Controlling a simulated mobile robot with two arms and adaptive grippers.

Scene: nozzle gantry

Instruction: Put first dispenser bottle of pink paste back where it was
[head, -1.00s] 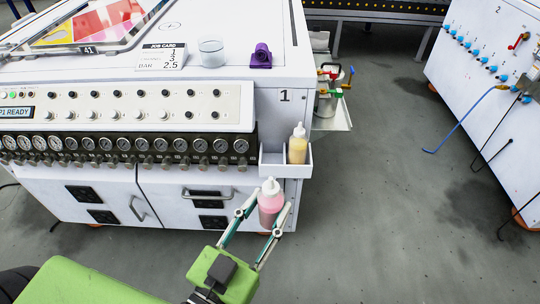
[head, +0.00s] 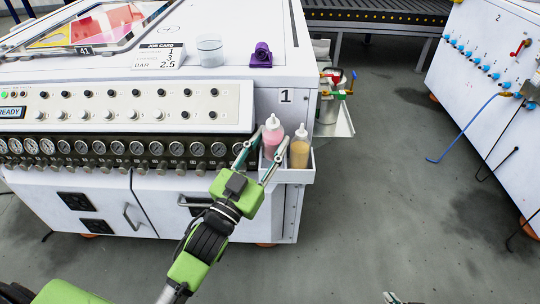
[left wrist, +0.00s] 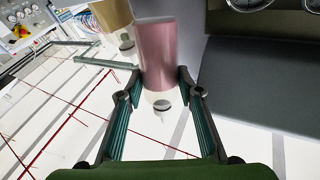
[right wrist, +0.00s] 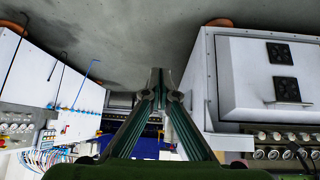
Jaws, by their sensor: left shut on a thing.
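The pink paste bottle (head: 273,138), with a white nozzle cap, stands roughly upright at the left side of the small white holder (head: 299,175) on the machine's corner. My left gripper (head: 258,155) is shut on it, one finger on each side. The left wrist view shows the pink bottle (left wrist: 160,55) between both fingers (left wrist: 158,82). Its base is hidden in the head view, so I cannot tell whether it rests on the holder floor. A yellow-tan bottle (head: 299,150) stands just right of it. My right gripper (right wrist: 157,78) looks shut and empty, away from the holder.
The white machine marked 1 (head: 265,220) has gauges (head: 110,150) left of the holder. A glass (head: 209,50) and a purple object (head: 261,55) stand on top. A metal pot (head: 328,105) sits on a side shelf behind the holder. Open floor lies to the right.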

